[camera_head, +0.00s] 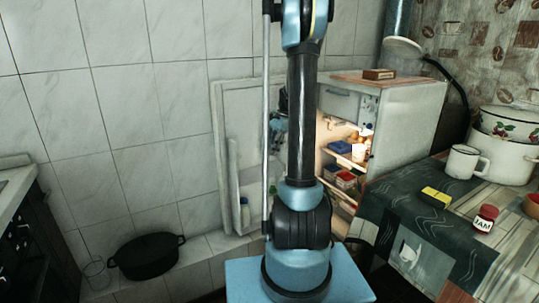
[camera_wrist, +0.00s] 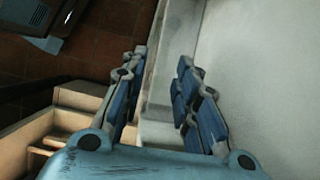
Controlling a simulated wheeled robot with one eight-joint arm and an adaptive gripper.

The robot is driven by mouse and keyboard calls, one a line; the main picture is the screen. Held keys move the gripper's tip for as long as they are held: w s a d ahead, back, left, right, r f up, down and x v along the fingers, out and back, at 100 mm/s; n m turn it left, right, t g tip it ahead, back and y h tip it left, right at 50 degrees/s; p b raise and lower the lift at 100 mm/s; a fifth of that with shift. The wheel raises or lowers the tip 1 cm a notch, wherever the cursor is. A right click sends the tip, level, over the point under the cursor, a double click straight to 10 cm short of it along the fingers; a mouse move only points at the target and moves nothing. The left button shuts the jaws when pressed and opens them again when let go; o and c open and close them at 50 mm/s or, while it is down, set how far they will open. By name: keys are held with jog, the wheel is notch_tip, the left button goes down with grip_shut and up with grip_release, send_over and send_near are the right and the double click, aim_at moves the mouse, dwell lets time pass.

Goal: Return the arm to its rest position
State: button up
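My arm rises through the middle of the head view. Part of my gripper (camera_head: 278,125) shows behind it, in front of the open fridge door; the rest is hidden by the arm. In the wrist view my gripper (camera_wrist: 163,58) has its two blue-padded fingers spread apart, with nothing held between them. A pale edge and a broad white surface (camera_wrist: 265,70) lie beyond the fingers, mostly to the right. I cannot tell if a finger touches them.
The fridge (camera_head: 411,125) stands open with food on its shelves. A patterned table (camera_head: 425,262) at right holds a white mug (camera_head: 462,161), a jam jar (camera_head: 485,218), a yellow-and-black block (camera_head: 436,197) and enamel pots (camera_head: 508,158). A black pot (camera_head: 147,257) sits on a ledge at left.

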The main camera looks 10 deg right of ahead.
dwell(0.3)
jog(key=s+a+r+n+t+h, duration=0.1)
jog(key=s+a+r+n, duration=0.15)
jog(key=s, duration=0.75)
jog(key=s+a+r+n+t+h, duration=0.15)
jog(key=s+r+n, duration=0.25)
jog(key=s, duration=0.6)
jog(key=s+f+n+h, duration=0.1)
jog(key=s+f+n, duration=0.2)
jog(key=s, duration=0.5)
jog(key=s+f+n+t+h, duration=0.1)
jog(key=s+f+n, duration=0.3)
jog(key=s, duration=0.4)
jog(key=shift+s+f, duration=0.2)
jog(key=shift+f, duration=0.55)
